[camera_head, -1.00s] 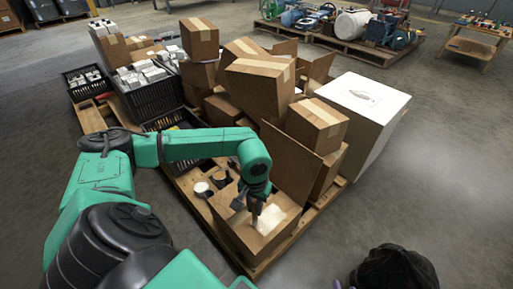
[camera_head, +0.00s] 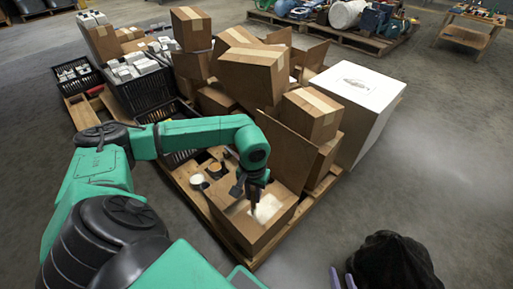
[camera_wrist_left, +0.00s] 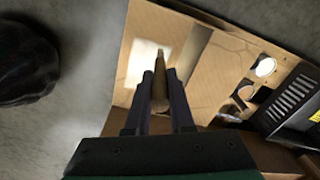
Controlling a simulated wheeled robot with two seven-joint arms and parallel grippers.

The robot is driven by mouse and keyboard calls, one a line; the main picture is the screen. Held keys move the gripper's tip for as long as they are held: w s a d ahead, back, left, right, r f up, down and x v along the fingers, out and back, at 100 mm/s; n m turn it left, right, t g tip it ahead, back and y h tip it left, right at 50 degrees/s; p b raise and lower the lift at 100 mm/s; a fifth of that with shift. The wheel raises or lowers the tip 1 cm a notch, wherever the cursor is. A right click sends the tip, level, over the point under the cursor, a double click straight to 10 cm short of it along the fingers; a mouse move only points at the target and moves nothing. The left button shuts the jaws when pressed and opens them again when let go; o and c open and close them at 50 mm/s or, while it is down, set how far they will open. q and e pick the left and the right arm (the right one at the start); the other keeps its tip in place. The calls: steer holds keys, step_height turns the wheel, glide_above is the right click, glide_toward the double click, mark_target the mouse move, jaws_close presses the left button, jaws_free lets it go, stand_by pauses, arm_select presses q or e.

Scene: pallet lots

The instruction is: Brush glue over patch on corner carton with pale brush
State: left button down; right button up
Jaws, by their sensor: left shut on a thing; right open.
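The corner carton (camera_head: 246,232) stands at the near corner of the pallet, with a pale, whitish patch (camera_head: 268,208) on its top. The patch also shows in the left wrist view (camera_wrist_left: 139,62). My left gripper (camera_head: 256,196) points down over the carton, beside the patch. It is shut on the pale tan brush (camera_wrist_left: 160,84), whose tip overlaps the patch's edge in the wrist view. I cannot tell whether the tip touches. My right gripper (camera_head: 343,279) is open and empty at the bottom edge of the head view, only its purple fingertips showing.
A white-topped pot (camera_head: 199,182) and an amber-topped pot (camera_head: 214,169) stand behind the carton. A brown board (camera_head: 287,157) leans behind it, with stacked boxes beyond. Black crates (camera_head: 150,92) hold small parts at left. A dark lump (camera_head: 390,263) lies at lower right.

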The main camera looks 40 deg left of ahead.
mark_target(253, 188)
arm_select(q)
steer(key=shift+s+a, duration=0.1)
steer(key=shift+s, duration=0.4)
arm_select(e)
steer(key=shift+r, duration=0.1)
arm_select(q)
steer(key=shift+r, duration=0.1)
step_height(253, 188, up, 8)
steer(key=p, duration=0.6)
arm_select(e)
step_height(253, 188, up, 6)
steer(key=shift+f, duration=0.1)
arm_select(q)
steer(key=shift+w, duration=0.25)
steer(key=w+d+f+b, duration=0.2)
steer(key=w+d+b, duration=0.25)
steer(key=w, duration=0.35)
steer(key=f+b, duration=0.2)
steer(key=f, duration=0.1)
steer(key=f+b, duration=0.1)
steer(key=f, duration=0.1)
steer(key=shift+s+d, duration=0.1)
steer(key=shift+s, duration=0.15)
arm_select(e)
step_height(253, 188, down, 9)
steer(key=t, duration=0.1)
steer(key=shift+m, duration=0.4)
